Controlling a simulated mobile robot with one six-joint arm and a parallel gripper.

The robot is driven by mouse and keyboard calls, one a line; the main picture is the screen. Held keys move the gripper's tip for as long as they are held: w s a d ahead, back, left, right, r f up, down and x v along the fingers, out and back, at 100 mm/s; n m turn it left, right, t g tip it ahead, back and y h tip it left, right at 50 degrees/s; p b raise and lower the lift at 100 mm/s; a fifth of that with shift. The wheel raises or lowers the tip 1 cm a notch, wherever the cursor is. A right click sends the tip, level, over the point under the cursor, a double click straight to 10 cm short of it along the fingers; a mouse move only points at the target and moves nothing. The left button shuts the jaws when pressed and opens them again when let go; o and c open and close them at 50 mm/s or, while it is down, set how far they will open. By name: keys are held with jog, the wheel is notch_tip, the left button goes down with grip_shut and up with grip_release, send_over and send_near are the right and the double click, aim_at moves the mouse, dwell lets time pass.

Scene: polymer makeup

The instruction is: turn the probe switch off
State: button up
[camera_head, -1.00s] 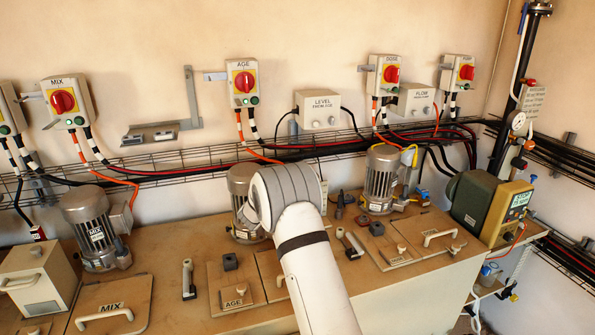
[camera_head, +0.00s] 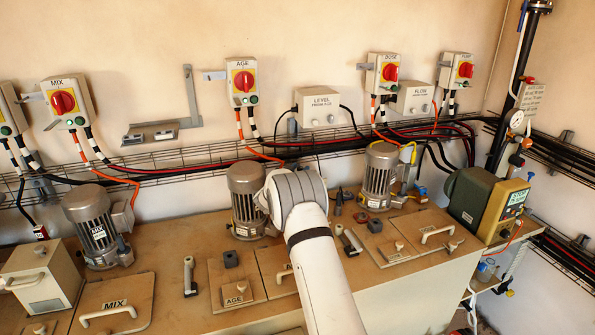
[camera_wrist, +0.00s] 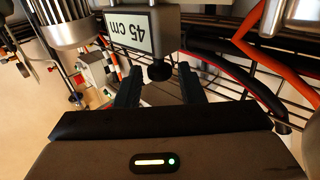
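No label that I can read says probe, so I cannot tell which part is the probe switch. A small black knob (camera_wrist: 160,71) shows between the fingertips, below a box with a "45 cm" label (camera_wrist: 133,31). Contact cannot be told. In the head view my arm hides the gripper.
A wire cable tray (camera_head: 180,168) with red, orange and black cables runs along the wall. Motors (camera_head: 98,228) and lidded hatches (camera_head: 115,303) crowd the bench. A green pump unit (camera_head: 488,205) stands at right. In the wrist view, orange and black cables (camera_wrist: 280,45) pass close to the right finger.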

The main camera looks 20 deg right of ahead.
jog(key=shift+a, duration=0.1)
grip_shut()
